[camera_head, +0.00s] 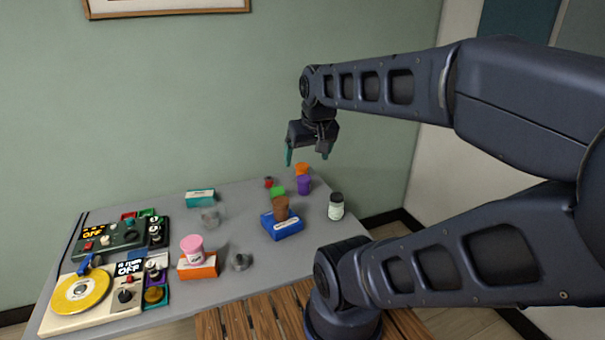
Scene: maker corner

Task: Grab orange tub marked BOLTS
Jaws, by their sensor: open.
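A small orange tub-like object (302,169) is at the far right of the table, just behind or on top of a purple tub (304,186); I cannot tell which. No BOLTS marking can be read on it at this size. My gripper (307,160) points down above the far right part of the table. Its teal-tipped fingers are apart with nothing between them. In the picture it is just above the orange object, and the gap in depth is unclear.
Close by are a green block (277,191), a small red item (268,182), a brown tub (281,207) on a blue box (284,228), and a white dark-lidded jar (336,207). A pink tub (192,247) sits on an orange box (199,268). Control panels fill the left.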

